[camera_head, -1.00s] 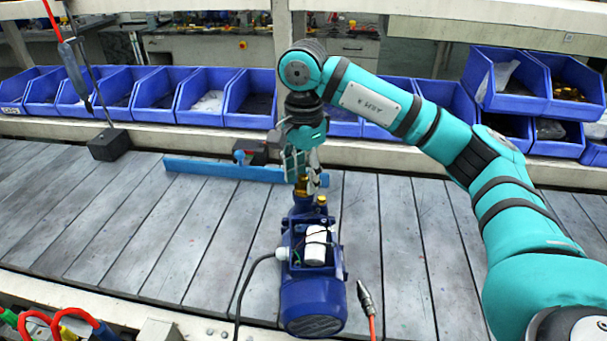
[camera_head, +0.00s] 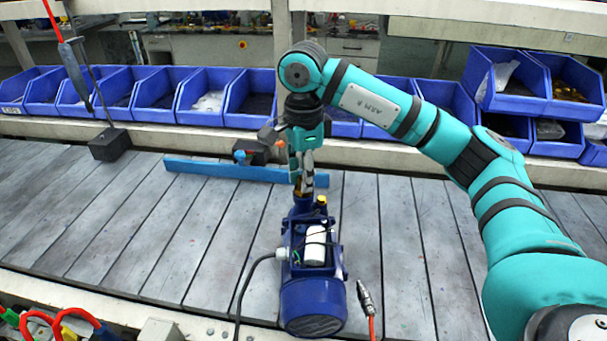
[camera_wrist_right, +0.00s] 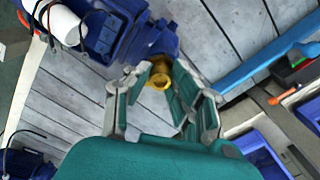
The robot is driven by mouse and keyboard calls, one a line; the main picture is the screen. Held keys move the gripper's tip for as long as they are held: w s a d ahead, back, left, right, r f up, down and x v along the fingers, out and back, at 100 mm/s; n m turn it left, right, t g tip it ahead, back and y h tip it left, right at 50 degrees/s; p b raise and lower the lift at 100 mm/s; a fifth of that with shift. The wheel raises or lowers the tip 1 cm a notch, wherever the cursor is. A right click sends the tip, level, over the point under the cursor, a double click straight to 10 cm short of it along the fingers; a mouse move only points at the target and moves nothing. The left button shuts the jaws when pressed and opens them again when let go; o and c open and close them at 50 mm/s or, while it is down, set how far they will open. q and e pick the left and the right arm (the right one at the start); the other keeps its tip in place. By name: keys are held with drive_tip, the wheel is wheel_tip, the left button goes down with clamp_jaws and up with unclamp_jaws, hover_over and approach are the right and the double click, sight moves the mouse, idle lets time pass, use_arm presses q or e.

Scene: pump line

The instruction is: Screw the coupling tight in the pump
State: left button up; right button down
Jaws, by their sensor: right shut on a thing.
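The blue pump (camera_head: 312,300) stands on the slatted table, its motor end toward me and its port end away. It also shows in the wrist view (camera_wrist_right: 104,32). My right gripper (camera_head: 303,188) points down over the far end of the pump. Its fingers are shut on the brass coupling (camera_wrist_right: 160,80), which sits at the pump's port. In the head view the fingers hide most of the coupling. How deep its thread sits cannot be seen. My left gripper is not in view.
A blue rail (camera_head: 215,170) lies behind the pump, with a dark tool block beyond it. A black cable runs from the pump's left side. A metal-tipped red hose (camera_head: 365,298) lies at its right. Blue bins (camera_head: 205,97) line the back.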

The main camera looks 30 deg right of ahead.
drive_tip(key=m, duration=0.3)
drive_tip(key=shift+m, duration=0.4)
drive_tip(key=shift+m+p, duration=0.35)
drive_tip(key=shift+m, duration=1.15)
drive_tip(key=m, duration=0.3)
drive_tip(key=shift+m+p, duration=0.3)
drive_tip(key=c, duration=1.2)
unclamp_jaws()
